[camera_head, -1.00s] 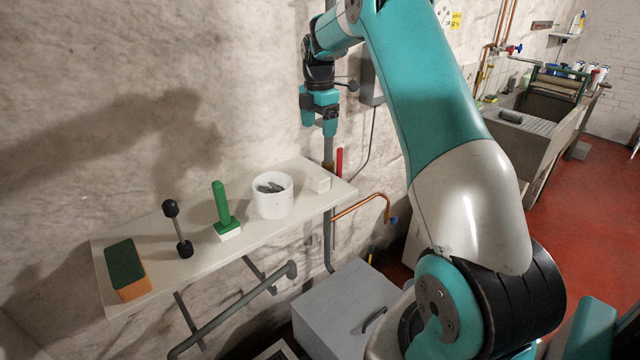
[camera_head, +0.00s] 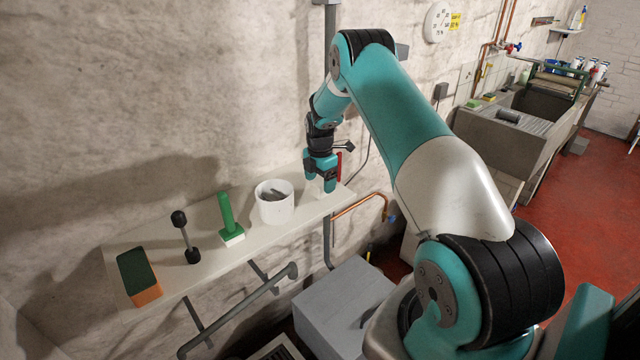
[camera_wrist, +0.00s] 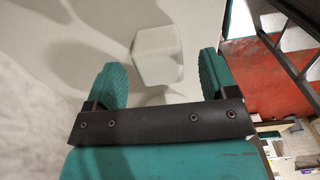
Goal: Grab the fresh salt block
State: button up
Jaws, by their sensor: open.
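The salt block, a small white block (camera_wrist: 158,55), lies on the pale shelf and shows between and just beyond my fingertips in the wrist view. My gripper (camera_head: 328,186) is open over the right end of the shelf (camera_head: 205,262). Its two teal fingers also show in the wrist view (camera_wrist: 162,78), one on each side of the block, with nothing held. In the head view my gripper hides most of the block. I cannot tell how far the fingertips are above the shelf.
A white tub (camera_head: 275,209) with grey pieces inside stands left of my gripper. Further left are a green-handled tool (camera_head: 228,218) on a white base, a black-ended bar (camera_head: 186,238) and a green-and-orange sponge (camera_head: 139,278). The wall is close behind; a grey box (camera_head: 340,305) stands below.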

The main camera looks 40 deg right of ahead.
jog(key=shift+f, duration=1.15)
jog(key=c, duration=1)
jog(key=shift+c, duration=0.2)
jog(key=shift+r, duration=0.1)
